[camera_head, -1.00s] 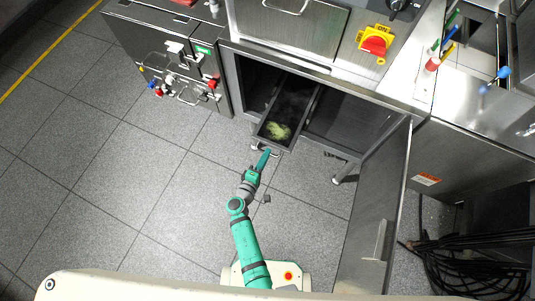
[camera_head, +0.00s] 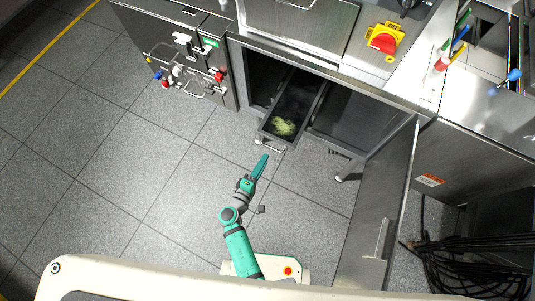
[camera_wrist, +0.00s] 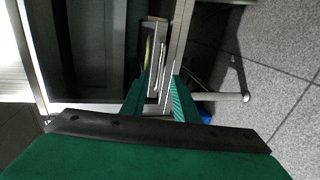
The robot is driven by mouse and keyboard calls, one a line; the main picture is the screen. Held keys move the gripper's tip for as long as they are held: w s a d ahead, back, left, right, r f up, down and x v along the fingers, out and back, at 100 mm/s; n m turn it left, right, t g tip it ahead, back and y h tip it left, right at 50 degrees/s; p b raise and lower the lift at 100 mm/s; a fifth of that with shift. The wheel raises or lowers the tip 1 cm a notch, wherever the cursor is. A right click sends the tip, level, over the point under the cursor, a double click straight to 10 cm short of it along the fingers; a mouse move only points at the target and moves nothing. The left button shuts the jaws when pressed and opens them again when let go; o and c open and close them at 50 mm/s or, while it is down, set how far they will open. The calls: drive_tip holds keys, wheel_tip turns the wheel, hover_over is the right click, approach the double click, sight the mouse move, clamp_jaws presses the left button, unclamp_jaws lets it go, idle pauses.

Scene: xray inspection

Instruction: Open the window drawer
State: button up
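A dark metal drawer (camera_head: 297,103) is pulled out of the open cabinet, with a yellow-green patch (camera_head: 283,127) inside near its front. Its handle (camera_head: 268,146) shows on the front face. My green gripper (camera_head: 262,163) is just below and in front of that handle, with a small gap between them in the head view. In the wrist view, my gripper's two fingers (camera_wrist: 160,98) are spread apart and empty, with the drawer (camera_wrist: 153,38) ahead of them. I cannot make out a window.
The cabinet door (camera_head: 376,215) stands swung open at the right. A red and yellow switch (camera_head: 384,40) is above the cabinet. A cabinet with valves and tubes (camera_head: 185,72) is at the left. Black cables (camera_head: 460,262) lie at the lower right. The tiled floor at the left is clear.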

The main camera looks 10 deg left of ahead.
drive_tip(key=shift+v, duration=2.05)
drive_tip(key=s+d+f+m+g+y, duration=0.2)
drive_tip(key=s+d+f+m+g, duration=0.15)
drive_tip(key=s, duration=0.45)
drive_tip(key=s+r+m+y, duration=0.2)
drive_tip(key=s+r+y, duration=0.15)
drive_tip(key=s, duration=0.35)
drive_tip(key=s+d+r+m+t, duration=0.2)
drive_tip(key=r+m, duration=0.2)
drive_tip(key=r, duration=0.8)
drive_tip(key=s+d+r+m+t, duration=0.2)
drive_tip(key=s+r+m, duration=0.1)
drive_tip(key=r, duration=1)
drive_tip(key=shift+r+m, duration=0.2)
drive_tip(key=shift+m, duration=0.55)
